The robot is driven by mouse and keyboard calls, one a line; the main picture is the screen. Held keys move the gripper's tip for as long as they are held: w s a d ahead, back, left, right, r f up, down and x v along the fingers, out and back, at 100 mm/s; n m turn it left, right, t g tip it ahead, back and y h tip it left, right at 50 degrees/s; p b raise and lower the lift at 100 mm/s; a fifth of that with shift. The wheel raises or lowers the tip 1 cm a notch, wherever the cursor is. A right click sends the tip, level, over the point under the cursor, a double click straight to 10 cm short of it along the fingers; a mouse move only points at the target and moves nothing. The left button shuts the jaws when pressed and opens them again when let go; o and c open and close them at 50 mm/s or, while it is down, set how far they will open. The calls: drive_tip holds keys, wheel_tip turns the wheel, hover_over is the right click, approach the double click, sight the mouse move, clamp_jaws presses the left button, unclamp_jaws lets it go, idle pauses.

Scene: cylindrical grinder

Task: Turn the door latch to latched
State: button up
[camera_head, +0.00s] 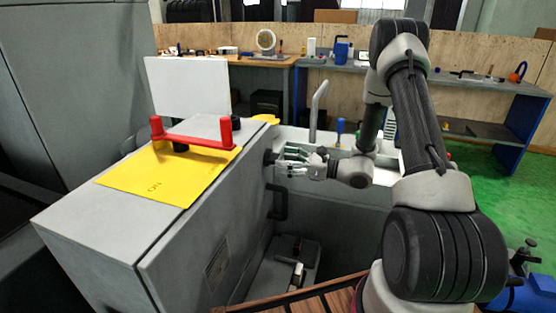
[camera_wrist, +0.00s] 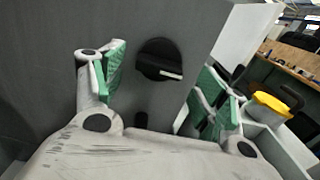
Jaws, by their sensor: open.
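The door latch is a round black knob with a pale pointer line (camera_wrist: 160,60) on the grey cabinet face in the wrist view. Its pointer lies nearly level, with the white end to the right and tilted slightly down. In the head view the latch (camera_head: 269,157) is a small dark shape on the cabinet's right side, just left of my gripper (camera_head: 284,161). In the wrist view my gripper (camera_wrist: 160,82) is open, with green-padded fingers to either side of the knob. They appear apart from it, and nothing is held.
A black handle (camera_head: 278,201) sits below the latch on the grey cabinet (camera_head: 185,245). A yellow plate (camera_head: 150,188) and red handle (camera_head: 212,141) are on its top. A white basin with a grey spout (camera_head: 318,110) stands behind my gripper. Workbenches line the back wall.

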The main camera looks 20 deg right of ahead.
sight(272, 158)
drive_tip(key=shift+x, duration=1.35)
drive_tip(key=c, duration=1)
drive_tip(key=shift+c, duration=0.2)
drive_tip(key=shift+n, duration=0.4)
drive_tip(key=n, duration=1.7)
